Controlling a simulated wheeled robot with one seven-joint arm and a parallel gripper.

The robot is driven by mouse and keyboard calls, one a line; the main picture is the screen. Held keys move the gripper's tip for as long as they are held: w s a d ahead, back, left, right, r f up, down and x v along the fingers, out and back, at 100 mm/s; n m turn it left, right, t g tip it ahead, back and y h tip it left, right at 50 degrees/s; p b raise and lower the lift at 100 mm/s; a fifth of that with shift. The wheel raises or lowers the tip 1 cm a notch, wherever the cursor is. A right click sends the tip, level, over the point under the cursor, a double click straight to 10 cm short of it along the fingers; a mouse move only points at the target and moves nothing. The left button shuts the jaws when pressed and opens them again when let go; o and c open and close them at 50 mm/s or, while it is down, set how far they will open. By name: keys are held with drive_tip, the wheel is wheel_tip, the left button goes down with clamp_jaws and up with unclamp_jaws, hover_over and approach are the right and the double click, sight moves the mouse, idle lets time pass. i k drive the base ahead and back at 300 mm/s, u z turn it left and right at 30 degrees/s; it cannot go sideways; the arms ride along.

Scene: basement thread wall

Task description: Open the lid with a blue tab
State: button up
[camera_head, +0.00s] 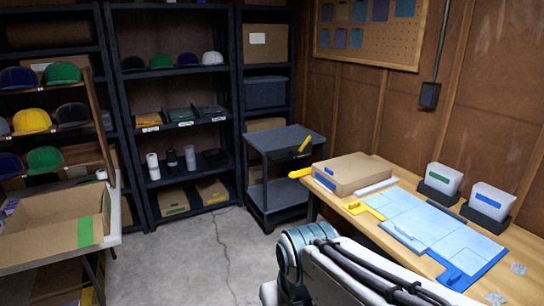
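A flat brown cardboard box (353,173) lies on the wooden workbench at right and looks closed. A small blue strip (325,181) shows on its front left side. Two whitish bins stand in dark holders at the bench's back right: one bin (444,178) has a green label, the other bin (492,199) a blue label. I cannot tell which blue mark is the tab on a lid. My white arm with black cables crosses the bottom centre, in front of the bench. My gripper is not in view.
Pale blue sheets on a blue board (487,266) and a yellow tool (362,208) lie on the bench (525,255). A grey cart (283,140) stands behind. An open carton (50,240) sits on a table at left. The concrete floor (205,265) between is clear.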

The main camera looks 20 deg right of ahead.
sight(349, 168)
drive_tip(key=z, duration=0.1)
drive_tip(key=i, duration=1.6)
drive_tip(key=z, duration=0.75)
drive_tip(key=i, duration=0.45)
drive_tip(key=z, duration=0.05)
